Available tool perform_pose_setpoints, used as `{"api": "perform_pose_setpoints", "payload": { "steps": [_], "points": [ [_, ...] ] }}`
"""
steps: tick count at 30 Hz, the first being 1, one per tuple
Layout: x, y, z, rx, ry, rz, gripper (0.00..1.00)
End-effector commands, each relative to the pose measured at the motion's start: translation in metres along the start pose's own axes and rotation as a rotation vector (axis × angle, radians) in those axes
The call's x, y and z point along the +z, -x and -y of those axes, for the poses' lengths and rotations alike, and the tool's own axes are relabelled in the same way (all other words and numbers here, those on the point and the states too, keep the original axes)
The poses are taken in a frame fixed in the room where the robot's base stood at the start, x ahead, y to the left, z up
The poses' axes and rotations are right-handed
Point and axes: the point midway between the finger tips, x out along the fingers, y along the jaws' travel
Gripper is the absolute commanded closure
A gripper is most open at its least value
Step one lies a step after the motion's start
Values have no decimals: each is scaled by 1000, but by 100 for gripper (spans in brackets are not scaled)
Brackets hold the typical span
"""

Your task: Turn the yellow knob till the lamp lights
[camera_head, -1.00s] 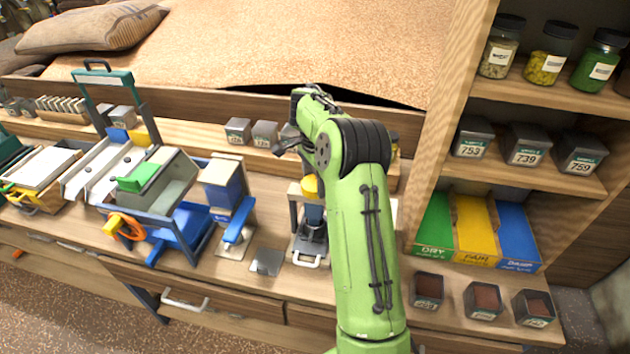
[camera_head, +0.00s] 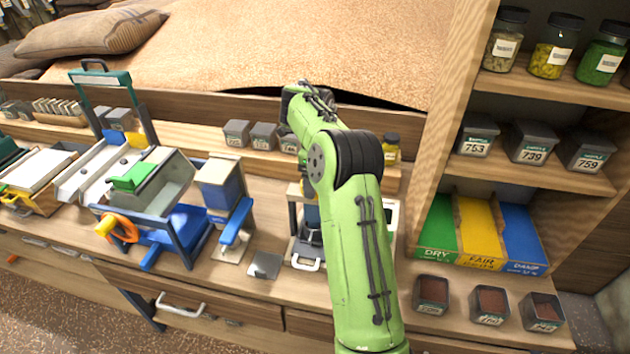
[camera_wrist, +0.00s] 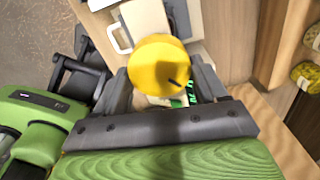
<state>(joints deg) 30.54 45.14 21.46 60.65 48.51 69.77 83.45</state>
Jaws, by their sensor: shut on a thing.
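The yellow knob (camera_wrist: 158,62) is round with a dark mark on its top face. In the wrist view it sits between the two dark fingers of my gripper (camera_wrist: 162,88), which is shut on it. Green lit characters (camera_wrist: 191,94) show just beside the knob, partly covered by it and a finger. In the head view my arm hides the gripper and most of the knob. The device (camera_head: 306,245) under it shows a metal frame and a white handle. I cannot make out a lamp in either view.
A blue-handled device (camera_head: 232,236) and a small grey plate (camera_head: 265,265) stand to the left on the bench. Further left is a machine with an orange crank (camera_head: 122,228). Shelves with jars (camera_head: 553,48) and tins rise on the right. Open tins (camera_head: 431,293) line the bench's right front.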

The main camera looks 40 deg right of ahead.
Motion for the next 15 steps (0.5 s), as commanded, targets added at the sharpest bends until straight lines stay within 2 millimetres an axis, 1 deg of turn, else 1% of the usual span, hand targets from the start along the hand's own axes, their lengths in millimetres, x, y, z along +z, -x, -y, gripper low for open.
{"api": "perform_pose_setpoints", "payload": {
  "steps": [6,15],
  "points": [
    [1,1,1,-5,-66,3,59],
    [1,2,0,-5,-91,3,59]
  ]
}}
